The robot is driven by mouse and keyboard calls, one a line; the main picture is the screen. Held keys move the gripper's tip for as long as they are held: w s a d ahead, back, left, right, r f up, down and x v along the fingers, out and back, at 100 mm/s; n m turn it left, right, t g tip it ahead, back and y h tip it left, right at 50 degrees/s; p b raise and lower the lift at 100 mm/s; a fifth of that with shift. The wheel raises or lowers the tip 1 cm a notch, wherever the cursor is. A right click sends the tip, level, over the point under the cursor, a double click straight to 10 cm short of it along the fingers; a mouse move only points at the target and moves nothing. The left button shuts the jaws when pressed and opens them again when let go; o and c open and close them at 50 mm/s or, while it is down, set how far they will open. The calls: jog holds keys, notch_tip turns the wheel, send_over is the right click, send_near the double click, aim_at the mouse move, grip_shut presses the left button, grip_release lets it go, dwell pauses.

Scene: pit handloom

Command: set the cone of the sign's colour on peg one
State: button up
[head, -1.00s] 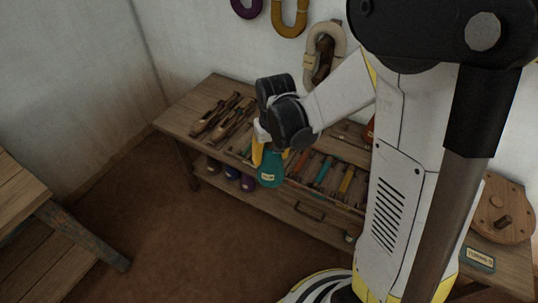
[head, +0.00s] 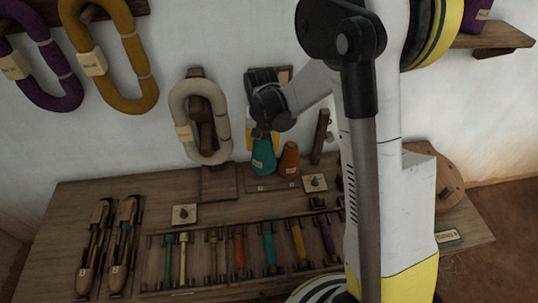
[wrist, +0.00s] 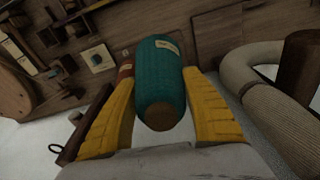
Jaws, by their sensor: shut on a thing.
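A teal cone (head: 263,160) with a small pale label is in my gripper (head: 262,138), at the back of the bench. In the wrist view the yellow fingers (wrist: 158,75) close on both sides of the teal cone (wrist: 160,85). An orange cone (head: 289,161) stands upright just right of it on a small numbered board (head: 272,185); a bit of it shows in the wrist view (wrist: 125,70). I cannot tell whether the teal cone touches the board; any peg under it is hidden. A framed panel (head: 286,74), possibly the sign, is mostly hidden behind my gripper.
Purple (head: 38,60), mustard (head: 112,50) and cream (head: 200,125) yarn hanks hang on the wall. Shuttles (head: 108,245) and a rack of coloured bobbins (head: 240,250) fill the bench front. Small knob plates (head: 185,214) and an upright wooden piece (head: 321,136) stand close by.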

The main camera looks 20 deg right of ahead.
jog(key=w+f+m+b, duration=0.1)
jog(key=w+f+m, duration=0.35)
jog(key=w, duration=0.25)
jog(key=shift+n, duration=0.25)
jog(key=shift+f+b, duration=3.25)
jog(key=shift+f, duration=1.5)
jog(key=o, duration=1.7)
jog(key=shift+r, duration=0.1)
jog(key=shift+r+p, duration=2.4)
jog(key=shift+r, duration=1.5)
